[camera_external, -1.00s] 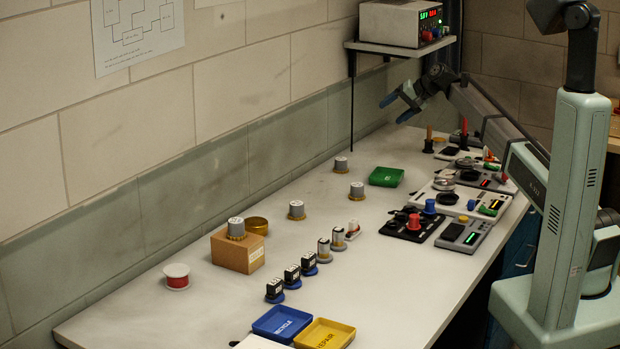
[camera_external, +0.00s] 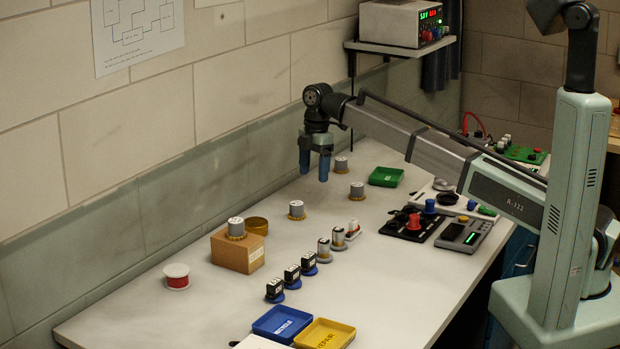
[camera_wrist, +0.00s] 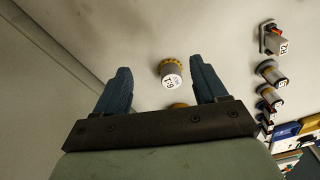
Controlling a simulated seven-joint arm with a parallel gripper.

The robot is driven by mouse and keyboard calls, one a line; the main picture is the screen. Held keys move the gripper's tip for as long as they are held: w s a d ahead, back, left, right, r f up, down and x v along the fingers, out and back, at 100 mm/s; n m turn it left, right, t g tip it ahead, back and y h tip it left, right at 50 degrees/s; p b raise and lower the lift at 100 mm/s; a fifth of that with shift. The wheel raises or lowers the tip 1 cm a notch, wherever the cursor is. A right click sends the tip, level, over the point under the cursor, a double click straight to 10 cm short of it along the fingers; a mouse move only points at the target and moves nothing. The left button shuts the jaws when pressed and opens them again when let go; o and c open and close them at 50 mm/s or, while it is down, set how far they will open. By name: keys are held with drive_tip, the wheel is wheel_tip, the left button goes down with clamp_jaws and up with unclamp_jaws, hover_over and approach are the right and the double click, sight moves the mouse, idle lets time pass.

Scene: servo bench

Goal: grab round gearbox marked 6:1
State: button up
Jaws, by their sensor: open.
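My gripper (camera_external: 314,174) is open and empty, fingers pointing down, well above the bench. In the wrist view the open gripper (camera_wrist: 160,66) has a grey round gearbox (camera_wrist: 171,77) with a gold toothed base between its fingers in the picture, clearly below them. Its white top label appears to read 6:1, upside down. It seems to be the gearbox (camera_external: 297,210) in the middle of the bench. Similar gearboxes stand farther back (camera_external: 341,165), to the right (camera_external: 357,190) and on a cardboard box (camera_external: 236,228). Their labels are too small to read.
Several small servos (camera_external: 324,248) stand in a row to the right. A green tray (camera_external: 386,176), blue tray (camera_external: 282,323) and yellow tray (camera_external: 325,334) sit on the bench. The wall borders the left side.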

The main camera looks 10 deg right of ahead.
drive_tip(key=s+a+r+n+h, duration=0.1)
drive_tip(key=s+a+r+n, duration=0.3)
drive_tip(key=s+a+r, duration=0.15)
hover_over(296, 203)
drive_tip(key=f, duration=0.8)
drive_tip(key=shift+s+d+f, duration=0.1)
drive_tip(key=shift+s, duration=0.15)
drive_tip(key=shift+t, duration=0.3)
drive_tip(key=shift+w+f, duration=0.15)
drive_tip(key=shift+f, duration=2.75)
drive_tip(key=shift+c, duration=0.2)
drive_tip(key=c, duration=1.2)
drive_tip(key=shift+o, duration=0.2)
